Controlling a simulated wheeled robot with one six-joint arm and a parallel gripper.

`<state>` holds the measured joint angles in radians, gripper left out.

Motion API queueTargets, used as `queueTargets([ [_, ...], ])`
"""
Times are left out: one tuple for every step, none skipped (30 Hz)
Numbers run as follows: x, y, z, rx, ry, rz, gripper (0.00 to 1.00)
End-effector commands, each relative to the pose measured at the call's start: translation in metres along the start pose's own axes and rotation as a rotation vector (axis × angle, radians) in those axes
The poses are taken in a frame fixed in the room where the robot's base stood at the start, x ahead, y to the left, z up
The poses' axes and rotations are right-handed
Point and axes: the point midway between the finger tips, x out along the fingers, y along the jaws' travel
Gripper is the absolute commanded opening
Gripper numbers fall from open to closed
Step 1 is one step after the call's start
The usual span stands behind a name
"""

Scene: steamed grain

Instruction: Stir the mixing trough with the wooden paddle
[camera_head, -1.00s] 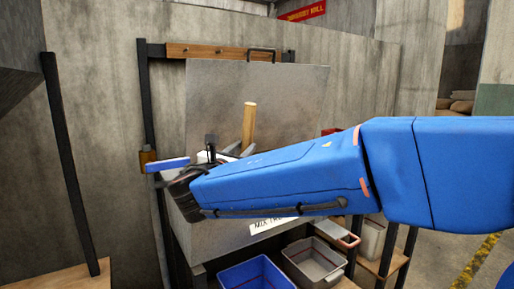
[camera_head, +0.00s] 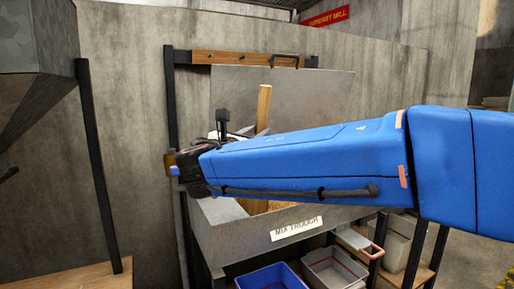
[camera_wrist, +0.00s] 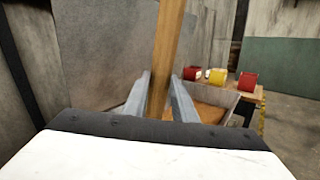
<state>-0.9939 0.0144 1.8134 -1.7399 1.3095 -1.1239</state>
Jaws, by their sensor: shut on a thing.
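The wooden paddle's handle (camera_head: 263,105) stands nearly upright behind my arm in the head view. In the wrist view the paddle (camera_wrist: 167,50) rises between the two grey fingers of my gripper (camera_wrist: 160,98), which is shut on it. The mixing trough (camera_head: 235,240) is a grey metal bin with a white label and a tall back panel. Some tan contents (camera_head: 257,206) show below my arm in the head view. The trough also shows in the wrist view (camera_wrist: 223,97), with tan material inside. The paddle's lower end is hidden.
A blue bin (camera_head: 270,278) and a grey bin (camera_head: 325,268) sit below the trough. A grey hopper (camera_head: 40,75) on dark posts stands at the left. Red and yellow containers (camera_wrist: 217,76) stand on a wooden table beyond the trough in the wrist view.

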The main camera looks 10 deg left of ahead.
Motion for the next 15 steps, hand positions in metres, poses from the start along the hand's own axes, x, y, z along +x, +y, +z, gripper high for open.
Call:
queueTargets([
  [0.002,0.000,0.010,0.004,-0.002,0.000,0.00],
  [0.003,0.001,0.016,0.004,-0.002,-0.001,0.00],
  [0.004,0.002,0.022,0.004,-0.002,-0.001,0.00],
  [0.005,0.002,0.028,0.003,-0.002,-0.001,0.00],
  [0.005,0.003,0.033,0.004,-0.003,-0.001,0.00],
  [0.007,0.003,0.039,0.003,-0.002,0.000,0.00],
  [0.008,0.004,0.044,0.003,-0.002,0.000,0.00],
  [0.009,0.004,0.050,0.004,-0.001,0.000,0.00],
  [0.010,0.005,0.056,0.003,-0.001,0.000,0.00],
  [0.011,0.005,0.062,0.003,-0.001,0.000,0.00],
  [0.012,0.006,0.067,0.004,-0.002,0.000,0.00],
  [0.013,0.006,0.074,0.002,-0.002,-0.001,0.00],
  [0.014,0.007,0.079,0.003,-0.002,-0.001,0.00],
  [0.015,0.007,0.085,0.003,-0.003,-0.001,0.00],
  [0.016,0.007,0.091,0.002,-0.002,-0.001,0.00],
])
